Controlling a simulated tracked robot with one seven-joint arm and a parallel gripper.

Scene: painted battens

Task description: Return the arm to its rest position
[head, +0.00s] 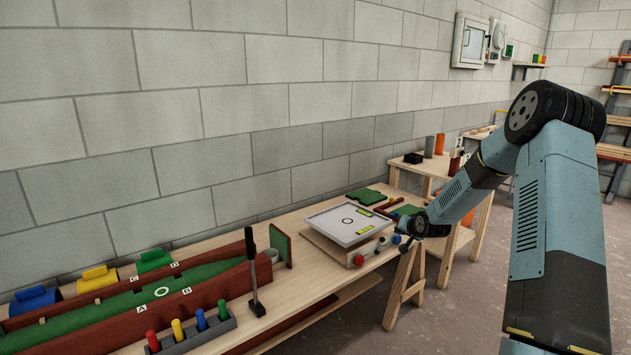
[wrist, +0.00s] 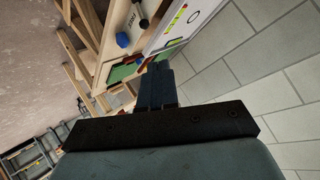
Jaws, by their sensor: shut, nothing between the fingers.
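My gripper (wrist: 157,82) is shut and empty in the wrist view, its dark fingers pressed together and pointing up the picture. In the head view my blue-grey arm rises at the right, bends at a black joint and reaches down to the left. There my gripper (head: 404,243) shows small and dark at the arm's end, near the right end of the long bench. I cannot tell from this view how far it is from the bench's edge.
The wooden bench (head: 300,262) runs along a grey block wall (head: 180,120). On it are a white-topped panel box (head: 350,222) with knobs, an upright black lever (head: 252,270), a green sloped board (head: 160,292) and coloured cylinders. Floor (head: 480,300) near my arm is open.

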